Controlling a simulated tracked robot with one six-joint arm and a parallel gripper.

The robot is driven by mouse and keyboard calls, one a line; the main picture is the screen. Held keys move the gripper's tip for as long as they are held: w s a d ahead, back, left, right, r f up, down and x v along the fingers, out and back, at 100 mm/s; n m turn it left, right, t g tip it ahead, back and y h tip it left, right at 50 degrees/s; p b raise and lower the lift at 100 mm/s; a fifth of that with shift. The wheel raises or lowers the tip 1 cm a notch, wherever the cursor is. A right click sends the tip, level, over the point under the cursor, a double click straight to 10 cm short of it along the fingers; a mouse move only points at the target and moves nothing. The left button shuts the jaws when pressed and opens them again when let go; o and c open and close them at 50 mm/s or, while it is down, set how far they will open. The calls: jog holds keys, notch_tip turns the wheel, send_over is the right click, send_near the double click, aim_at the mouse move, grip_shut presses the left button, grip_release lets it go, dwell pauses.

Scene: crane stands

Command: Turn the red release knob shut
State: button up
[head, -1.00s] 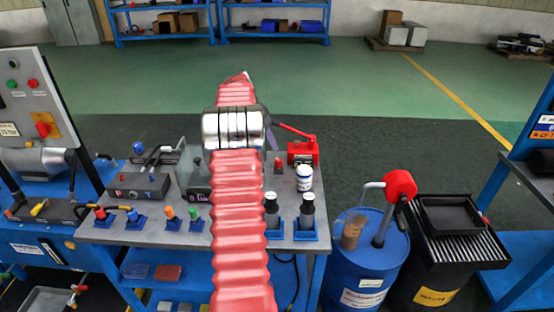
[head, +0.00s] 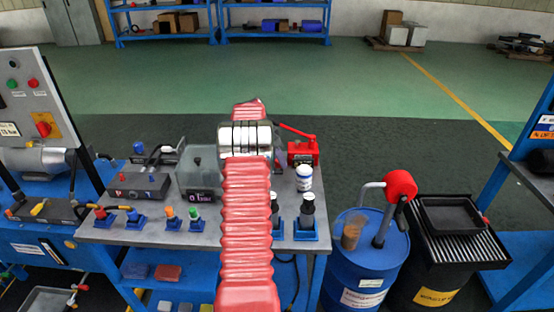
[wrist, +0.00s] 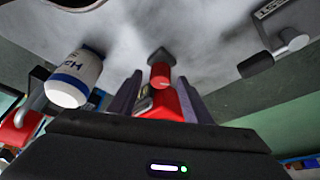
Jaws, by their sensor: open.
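In the wrist view a red knob-like part (wrist: 160,73) stands on a dark foot on the grey bench top, with more red and dark parts close below it. My gripper (wrist: 159,84) is open, its two fingers to the left and right of these red parts; I cannot tell whether they touch. In the head view my pink-sleeved arm covers most of the gripper and the small red part beside the red lever unit (head: 303,152). Whether the knob is turned open or shut does not show.
A white jar (wrist: 75,80) stands close to the left finger in the wrist view; it also shows in the head view (head: 304,178). A clear-sided box (head: 199,173) is left of my arm. A blue drum (head: 362,270) is to the right.

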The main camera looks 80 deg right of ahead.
jog(key=c, duration=1.1)
jog(key=shift+o, duration=0.2)
jog(key=shift+a, duration=0.2)
jog(key=shift+d, duration=0.1)
